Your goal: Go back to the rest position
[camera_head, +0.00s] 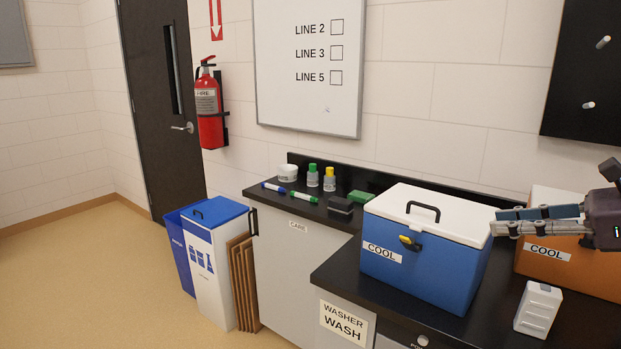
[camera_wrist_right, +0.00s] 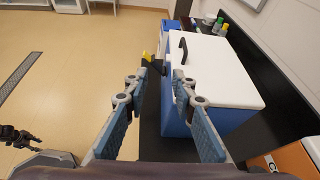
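My right gripper (camera_head: 500,222) comes in from the right in the head view, above the counter beside the blue cool box. In the right wrist view its two fingers (camera_wrist_right: 168,85) are spread apart with nothing between them, so it is open and empty. A dark, jointed shape (camera_wrist_right: 18,137) at the lower left of the wrist view looks like my left gripper. It is too small to tell whether it is open or shut. The left gripper does not show in the head view.
The blue cool box (camera_head: 415,265) has its white lid (camera_head: 440,212) on. An orange cool box (camera_head: 570,262) and a small white container (camera_head: 538,309) stand right of it. Markers, bottles and a dark block are on the back counter. Floor at left is clear.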

